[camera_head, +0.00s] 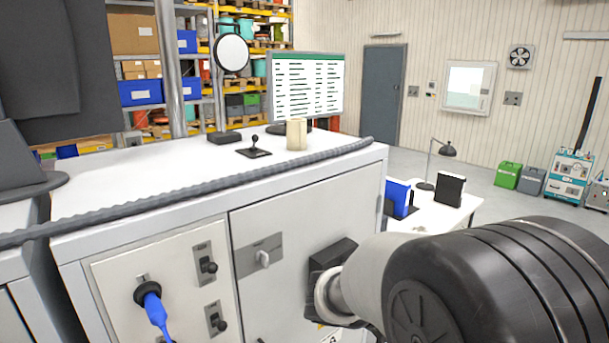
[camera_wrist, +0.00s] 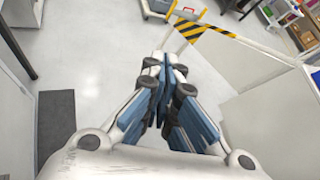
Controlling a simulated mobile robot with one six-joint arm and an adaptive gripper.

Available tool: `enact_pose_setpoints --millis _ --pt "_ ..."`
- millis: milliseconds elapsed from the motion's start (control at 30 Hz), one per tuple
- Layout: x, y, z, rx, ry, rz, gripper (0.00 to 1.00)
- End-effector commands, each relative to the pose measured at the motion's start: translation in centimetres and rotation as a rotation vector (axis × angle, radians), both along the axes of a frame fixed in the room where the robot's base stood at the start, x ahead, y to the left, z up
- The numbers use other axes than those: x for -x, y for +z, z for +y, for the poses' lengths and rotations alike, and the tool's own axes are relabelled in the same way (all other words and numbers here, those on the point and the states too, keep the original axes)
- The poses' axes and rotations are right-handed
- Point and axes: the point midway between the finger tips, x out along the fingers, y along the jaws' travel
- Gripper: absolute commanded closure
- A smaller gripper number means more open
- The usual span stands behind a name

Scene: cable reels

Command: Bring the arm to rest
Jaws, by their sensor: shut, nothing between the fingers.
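My gripper (camera_wrist: 165,95) shows in the wrist view with its blue-grey fingers shut together and nothing between them. It points down over the grey floor (camera_wrist: 90,60), apart from anything. In the head view my arm fills the lower right, in front of the white cabinet (camera_head: 290,220); the gripper itself is not visible there.
The cabinet top holds a monitor (camera_head: 306,86), a beige cup (camera_head: 296,134), a small joystick (camera_head: 254,146) and a round mirror (camera_head: 231,53). A blue plug (camera_head: 153,308) sits in the cabinet front. A white desk (camera_head: 440,215) stands behind my arm. A white panel (camera_wrist: 265,115) is right of my gripper.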

Motion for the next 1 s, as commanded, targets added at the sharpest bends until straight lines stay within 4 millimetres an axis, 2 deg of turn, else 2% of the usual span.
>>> enact_pose_setpoints --millis 33,200,400,500,600,733,833,1000 --pt "2.5 0.4 -0.5 -0.094 -0.101 -0.099 1.00" --pt "10.0 0.3 0.1 -0.407 -0.460 -0.418 1.00" --pt "17.0 -0.6 3.6 -0.762 -0.910 -0.772 1.00" --pt "19.3 -1.0 5.9 -0.933 -1.139 -0.925 1.00" --pt "20.9 -1.2 8.1 -1.078 -1.340 -1.040 1.00" --pt "21.9 -1.2 10.1 -1.211 -1.531 -1.127 1.00" --pt "22.3 -1.2 10.9 -1.263 -1.611 -1.157 1.00" --pt "22.4 -1.1 11.3 -1.282 -1.643 -1.166 1.00"
